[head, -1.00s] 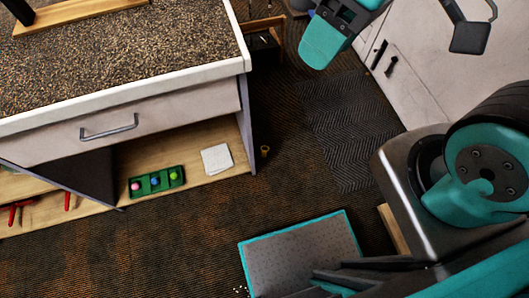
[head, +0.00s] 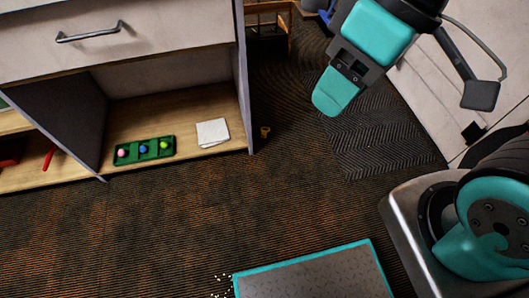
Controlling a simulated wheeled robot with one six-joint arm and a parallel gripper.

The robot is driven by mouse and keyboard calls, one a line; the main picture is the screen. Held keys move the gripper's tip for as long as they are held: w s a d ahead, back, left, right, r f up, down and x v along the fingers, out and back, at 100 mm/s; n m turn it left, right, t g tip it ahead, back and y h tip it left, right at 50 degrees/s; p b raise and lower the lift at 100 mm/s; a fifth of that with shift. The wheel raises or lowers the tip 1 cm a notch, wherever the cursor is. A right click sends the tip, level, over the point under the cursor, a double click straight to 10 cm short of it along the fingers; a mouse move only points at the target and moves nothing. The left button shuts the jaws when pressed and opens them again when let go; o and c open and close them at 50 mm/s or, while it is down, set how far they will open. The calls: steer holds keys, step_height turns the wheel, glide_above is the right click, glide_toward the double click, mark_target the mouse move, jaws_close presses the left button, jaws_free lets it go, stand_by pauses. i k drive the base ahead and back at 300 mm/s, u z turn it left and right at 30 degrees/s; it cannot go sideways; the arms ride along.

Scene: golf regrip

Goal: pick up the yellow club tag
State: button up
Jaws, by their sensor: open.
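My gripper (head: 334,100) hangs at the upper right with a teal finger pointing down and to the left. It is empty and appears right of the yellow object in the picture, apart from it. The second finger is not clearly seen.
The bench's low wooden shelf (head: 190,146) holds a green tray (head: 130,153) with coloured balls and a white cloth (head: 212,132). A teal-edged grey mat (head: 310,278) lies in front, with white bits beside it. A ribbed dark mat (head: 390,140) lies right. Carpet between is clear.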

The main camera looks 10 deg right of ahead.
mark_target(263, 133)
steer(key=k, duration=0.3)
steer(key=z, duration=0.45)
steer(key=i, duration=0.75)
steer(key=u, duration=0.65)
steer(key=i, duration=0.5)
steer(key=u, duration=0.3)
